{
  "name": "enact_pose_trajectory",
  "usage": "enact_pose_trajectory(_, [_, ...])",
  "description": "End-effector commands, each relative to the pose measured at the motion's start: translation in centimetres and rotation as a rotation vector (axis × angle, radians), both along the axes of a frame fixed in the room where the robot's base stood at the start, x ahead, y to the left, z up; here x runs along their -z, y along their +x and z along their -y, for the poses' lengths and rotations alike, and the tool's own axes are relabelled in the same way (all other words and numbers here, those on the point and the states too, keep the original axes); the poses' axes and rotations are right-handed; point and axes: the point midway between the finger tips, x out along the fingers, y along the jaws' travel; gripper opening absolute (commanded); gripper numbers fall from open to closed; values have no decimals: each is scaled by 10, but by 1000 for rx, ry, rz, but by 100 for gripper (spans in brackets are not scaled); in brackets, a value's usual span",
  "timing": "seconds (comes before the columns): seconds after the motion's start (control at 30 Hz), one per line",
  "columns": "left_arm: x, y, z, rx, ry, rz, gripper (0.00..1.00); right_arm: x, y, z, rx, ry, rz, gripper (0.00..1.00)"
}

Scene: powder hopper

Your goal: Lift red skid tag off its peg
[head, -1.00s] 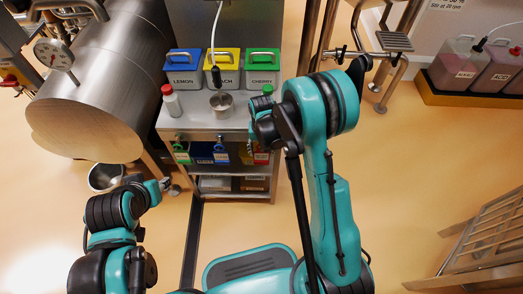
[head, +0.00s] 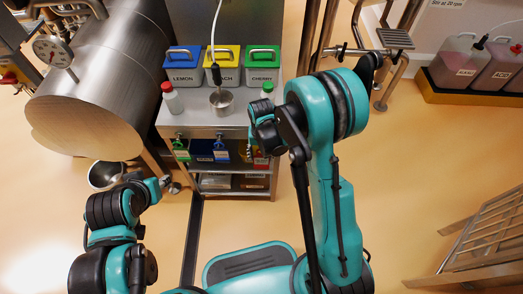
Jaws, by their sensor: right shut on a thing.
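The red skid tag (head: 261,162) shows as a small red and white patch at the right of the cart's front edge. My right gripper (head: 254,150) comes down over this corner and is shut on the red tag; the wrist hides most of the fingers. The red tag's peg is hidden behind the wrist, so I cannot tell whether the tag is still on it. A green tag (head: 181,150) and a blue tag (head: 221,150) hang to the left along the same front edge. My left gripper (head: 164,183) is low at the left, away from the tags; its jaws are too small to judge.
The steel cart (head: 205,119) carries lemon (head: 181,78), yellow-lidded (head: 221,77) and cherry (head: 262,78) bins. A metal cup (head: 221,100) and a red-capped bottle (head: 171,98) stand before them. A big steel drum (head: 90,90) is at left.

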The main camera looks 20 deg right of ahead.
Motion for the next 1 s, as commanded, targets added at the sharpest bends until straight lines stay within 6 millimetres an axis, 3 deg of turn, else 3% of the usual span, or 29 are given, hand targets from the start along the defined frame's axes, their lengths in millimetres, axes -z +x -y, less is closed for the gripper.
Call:
enact_pose_trajectory(0.5, [7, 0, 0, 0, 0, 0, 36, 0, -36, -10, 0, 0, 0, 26])
enact_pose_trajectory(1.0, [7, 0, 0, 0, 0, 0, 36, 0, -39, -11, 0, 0, 0, 26])
